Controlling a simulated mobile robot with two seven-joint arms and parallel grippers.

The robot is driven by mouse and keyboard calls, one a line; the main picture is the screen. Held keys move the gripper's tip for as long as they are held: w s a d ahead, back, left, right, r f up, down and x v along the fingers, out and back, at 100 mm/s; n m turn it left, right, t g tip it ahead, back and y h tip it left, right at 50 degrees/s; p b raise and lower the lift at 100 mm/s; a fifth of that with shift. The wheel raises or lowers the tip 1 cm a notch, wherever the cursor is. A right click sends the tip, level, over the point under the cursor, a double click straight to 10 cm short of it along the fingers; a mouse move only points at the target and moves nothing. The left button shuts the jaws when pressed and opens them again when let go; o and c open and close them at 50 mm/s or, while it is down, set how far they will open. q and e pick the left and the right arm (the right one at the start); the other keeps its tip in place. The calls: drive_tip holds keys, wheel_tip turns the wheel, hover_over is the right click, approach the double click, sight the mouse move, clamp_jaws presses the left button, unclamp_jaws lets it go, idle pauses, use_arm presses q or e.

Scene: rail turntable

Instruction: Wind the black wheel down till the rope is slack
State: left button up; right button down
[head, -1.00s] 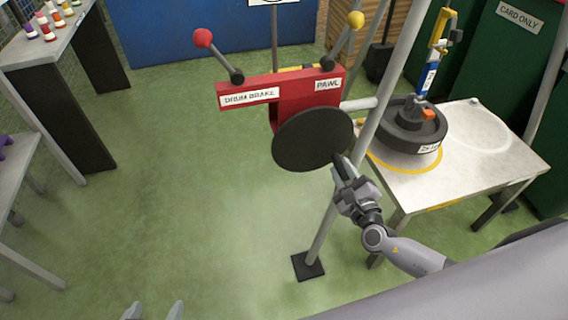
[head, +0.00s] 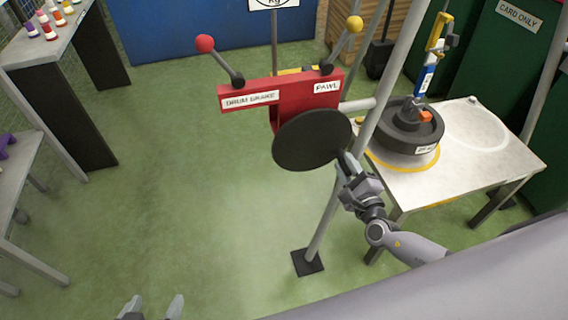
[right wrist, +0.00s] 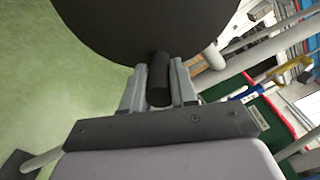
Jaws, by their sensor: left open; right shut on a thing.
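The black wheel (head: 312,140) is a flat disc on the front of a red winch housing (head: 310,97). It also fills the top of the right wrist view (right wrist: 140,25). My right gripper (head: 346,162) is at the wheel's lower right edge. In the right wrist view its fingers are shut on the wheel's black handle (right wrist: 159,80). My left gripper (head: 152,307) is open and empty at the bottom edge. A black round weight (head: 400,138) rests on the white table, with a blue and yellow hook fitting (head: 430,65) above it. I cannot make out the rope's tension.
A red-knobbed lever (head: 205,44) by the drum brake label and a yellow-knobbed lever (head: 354,24) by the pawl label rise from the housing. A grey post (head: 330,215) stands behind the wheel. The white table (head: 480,165) is at right. Green floor is clear at left.

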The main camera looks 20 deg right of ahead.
drive_tip(key=shift+w+d+r, duration=0.1)
drive_tip(key=shift+d+r, duration=0.05)
drive_tip(key=shift+d, duration=0.1)
drive_tip(key=shift+r, duration=0.1)
drive_tip(key=shift+d+r+n+p, duration=0.2)
drive_tip(key=shift+r+n+p, duration=0.2)
drive_tip(key=shift+n+p, duration=0.25)
drive_tip(key=shift+d+r+n+p, duration=0.2)
drive_tip(key=shift+r+n+p, duration=0.2)
drive_tip(key=shift+n+p, duration=0.2)
drive_tip(key=c, duration=0.7)
unclamp_jaws()
drive_tip(key=shift+a+f, duration=0.1)
